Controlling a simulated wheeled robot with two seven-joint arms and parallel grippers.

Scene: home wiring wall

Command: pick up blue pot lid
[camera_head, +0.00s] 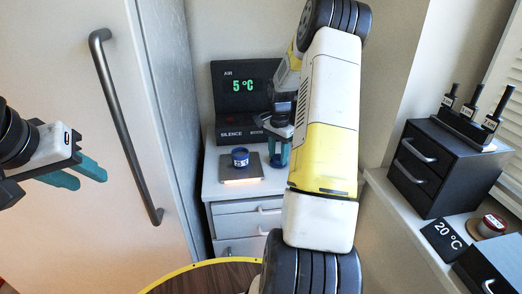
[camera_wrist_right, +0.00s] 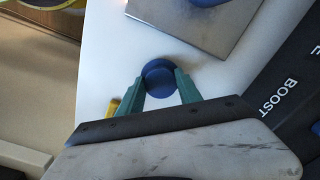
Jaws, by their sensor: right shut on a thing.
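The blue pot lid (camera_wrist_right: 159,74) is a round blue disc with a raised knob, seen in the right wrist view between the green fingertips. My right gripper (camera_wrist_right: 160,88) is shut on it, low over the white counter top; it also shows in the head view (camera_head: 279,158). I cannot tell whether the lid still touches the counter. A small blue pot (camera_head: 240,157) with a label stands on a metal plate left of that gripper. My left gripper (camera_head: 84,176) is empty and open, in front of the tall door.
A tall door with a dark handle (camera_head: 124,130) stands left. A black drawer box (camera_head: 432,167) with several labelled tools sits on the right ledge.

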